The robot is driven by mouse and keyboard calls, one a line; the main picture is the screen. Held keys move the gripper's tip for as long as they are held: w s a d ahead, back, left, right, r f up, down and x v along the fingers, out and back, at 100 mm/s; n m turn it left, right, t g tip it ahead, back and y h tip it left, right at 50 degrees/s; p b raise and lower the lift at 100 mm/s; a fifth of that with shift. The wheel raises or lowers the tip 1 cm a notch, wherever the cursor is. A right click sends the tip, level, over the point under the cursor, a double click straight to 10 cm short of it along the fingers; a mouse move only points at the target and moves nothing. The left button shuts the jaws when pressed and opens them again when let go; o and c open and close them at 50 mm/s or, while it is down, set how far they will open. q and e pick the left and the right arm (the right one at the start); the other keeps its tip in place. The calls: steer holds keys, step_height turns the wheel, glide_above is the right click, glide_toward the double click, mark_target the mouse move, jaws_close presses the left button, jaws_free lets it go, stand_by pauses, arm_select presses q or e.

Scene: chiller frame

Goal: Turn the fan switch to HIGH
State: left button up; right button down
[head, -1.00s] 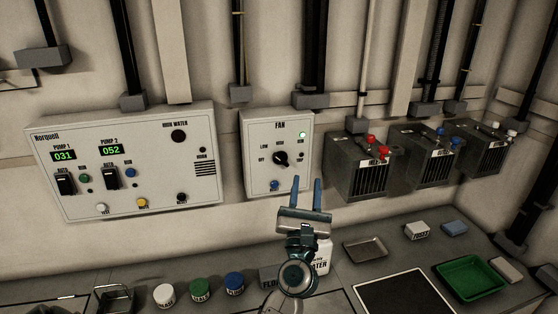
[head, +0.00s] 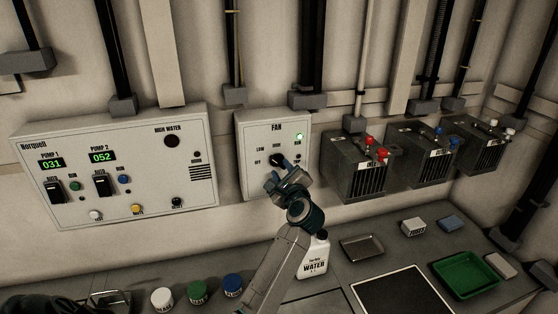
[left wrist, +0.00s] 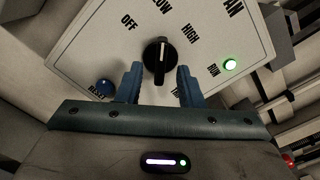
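The fan box (head: 250,185) is a pale wall panel marked FAN, with OFF, LOW and HIGH around a black knob. The knob (head: 277,160) is partly covered by my gripper in the head view. In the left wrist view the knob (left wrist: 158,62) shows a white pointer line aimed up and slightly right, between LOW and HIGH and nearer LOW. My left gripper (head: 286,178) is at the box front. In the left wrist view its blue fingers (left wrist: 159,80) are open, one on each side of the knob, with gaps visible. My right gripper is not in view.
The pump panel (head: 120,190) is left, vented grey boxes (head: 350,185) right. Below, the counter holds a water jug (head: 314,258), lidded jars (head: 197,292) and a green tray (head: 440,268).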

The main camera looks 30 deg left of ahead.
mark_target(278, 164)
arm_select(q)
steer(key=x, duration=0.2)
steer(key=shift+w+a+r+p, duration=0.15)
steer(key=shift+w+a+p, duration=0.1)
steer(key=shift+a+p, duration=0.15)
steer(key=shift+w, duration=0.1)
jaws_close()
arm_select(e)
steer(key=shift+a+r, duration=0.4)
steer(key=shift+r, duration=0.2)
